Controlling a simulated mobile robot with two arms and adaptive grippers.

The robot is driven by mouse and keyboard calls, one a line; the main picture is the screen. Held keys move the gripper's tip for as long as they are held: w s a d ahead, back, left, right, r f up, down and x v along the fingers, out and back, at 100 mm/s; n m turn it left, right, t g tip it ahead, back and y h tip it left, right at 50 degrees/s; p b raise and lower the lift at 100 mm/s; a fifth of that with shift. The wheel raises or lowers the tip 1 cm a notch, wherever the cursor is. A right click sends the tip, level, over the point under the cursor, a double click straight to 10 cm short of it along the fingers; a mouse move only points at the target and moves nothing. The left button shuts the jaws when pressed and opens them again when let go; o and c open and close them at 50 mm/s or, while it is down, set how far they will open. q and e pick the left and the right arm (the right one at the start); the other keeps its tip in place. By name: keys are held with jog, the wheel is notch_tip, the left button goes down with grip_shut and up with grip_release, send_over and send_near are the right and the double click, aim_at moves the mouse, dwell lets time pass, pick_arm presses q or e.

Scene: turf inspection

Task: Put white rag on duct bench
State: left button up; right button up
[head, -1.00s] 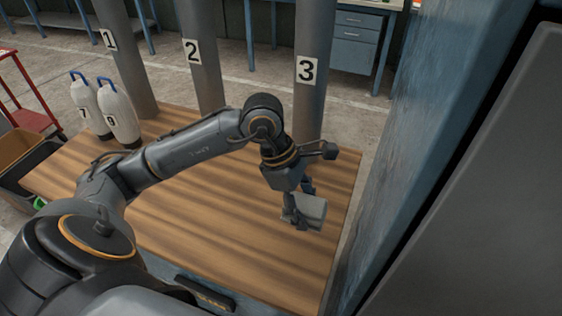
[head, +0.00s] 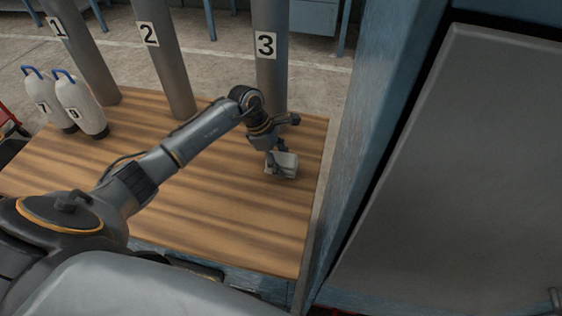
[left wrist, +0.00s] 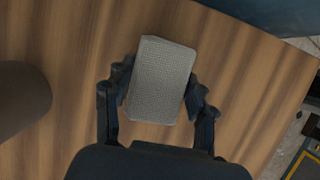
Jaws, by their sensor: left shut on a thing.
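The white rag (head: 284,163) is a folded, pale grey-white block with a woven texture. My left gripper (head: 273,163) is shut on it, and the rag also shows between the two fingers in the left wrist view (left wrist: 161,80). The duct bench (head: 180,220) is a wooden-topped bench with numbered grey ducts at its far side. The rag is over the right part of the bench top, in front of duct 3 (head: 268,75). I cannot tell whether it touches the wood. My right gripper is not in view.
Duct 1 (head: 85,60) and duct 2 (head: 165,70) stand along the far edge. Two white bottles with blue handles, 7 (head: 47,105) and 9 (head: 82,110), stand at the far left. A blue post (head: 360,120) rises at the right. The middle of the bench top is clear.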

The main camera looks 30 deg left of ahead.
pick_arm(q)
jog(key=shift+f, duration=0.7)
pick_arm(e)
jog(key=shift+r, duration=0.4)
pick_arm(q)
jog(key=shift+f, duration=0.25)
jog(key=o, duration=1.1)
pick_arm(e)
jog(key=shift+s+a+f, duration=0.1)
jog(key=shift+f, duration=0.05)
pick_arm(q)
jog(key=shift+r, duration=0.15)
